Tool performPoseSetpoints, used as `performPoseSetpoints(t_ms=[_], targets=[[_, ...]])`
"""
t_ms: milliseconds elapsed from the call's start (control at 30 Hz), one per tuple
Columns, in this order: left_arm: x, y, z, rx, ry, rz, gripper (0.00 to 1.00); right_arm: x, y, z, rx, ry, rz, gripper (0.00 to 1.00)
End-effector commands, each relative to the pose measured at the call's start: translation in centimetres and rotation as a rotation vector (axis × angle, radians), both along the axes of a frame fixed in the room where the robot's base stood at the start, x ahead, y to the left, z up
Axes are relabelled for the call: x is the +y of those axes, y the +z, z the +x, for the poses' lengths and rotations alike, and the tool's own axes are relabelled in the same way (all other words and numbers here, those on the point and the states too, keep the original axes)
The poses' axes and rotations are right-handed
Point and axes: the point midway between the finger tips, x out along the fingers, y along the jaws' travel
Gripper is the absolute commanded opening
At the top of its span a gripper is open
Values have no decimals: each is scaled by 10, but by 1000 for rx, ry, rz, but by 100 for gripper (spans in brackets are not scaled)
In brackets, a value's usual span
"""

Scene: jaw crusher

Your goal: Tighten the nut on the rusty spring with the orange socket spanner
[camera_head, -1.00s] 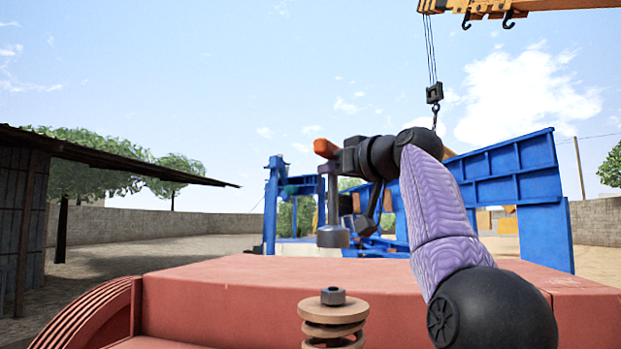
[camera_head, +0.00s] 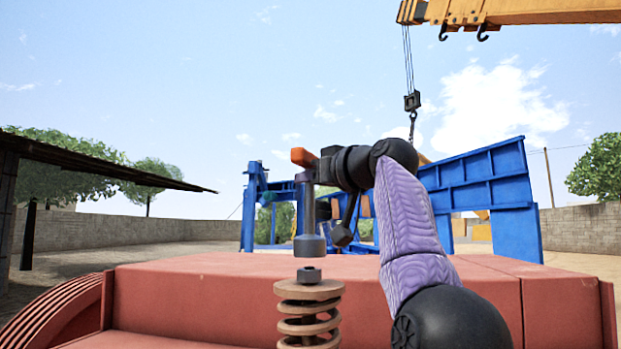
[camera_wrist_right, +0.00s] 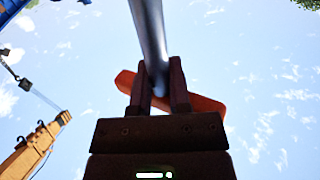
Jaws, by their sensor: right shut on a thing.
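The rusty spring (camera_head: 309,323) stands at the bottom middle of the head view, in front of the red machine body. A dark hex nut (camera_head: 309,275) sits on its top plate. My right gripper (camera_head: 308,178) is shut on the socket spanner (camera_head: 309,215). The spanner hangs upright, with its orange handle end (camera_head: 302,157) at the top and its grey socket (camera_head: 309,245) just above the nut, with a small gap showing. In the right wrist view the two fingers (camera_wrist_right: 160,85) clamp the grey shaft (camera_wrist_right: 149,35), with the orange handle (camera_wrist_right: 205,104) behind. My left gripper is out of view.
The red crusher body (camera_head: 200,295) fills the lower view, with a ribbed red wheel guard (camera_head: 50,325) at left. A blue steel frame (camera_head: 485,190) stands behind. A crane hook block (camera_head: 412,101) hangs beyond my arm.

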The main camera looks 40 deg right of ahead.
Motion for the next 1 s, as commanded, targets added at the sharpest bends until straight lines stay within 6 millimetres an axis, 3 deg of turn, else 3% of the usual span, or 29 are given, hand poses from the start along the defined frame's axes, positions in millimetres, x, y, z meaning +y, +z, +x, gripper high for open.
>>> performPoseSetpoints(t_ms=[733, 1000], targets=[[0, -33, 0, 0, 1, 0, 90, 0, -34, 0, -2, 0, 0, 0], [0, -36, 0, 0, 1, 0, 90, 0, -38, 0, -2, 0, 0, 0]])
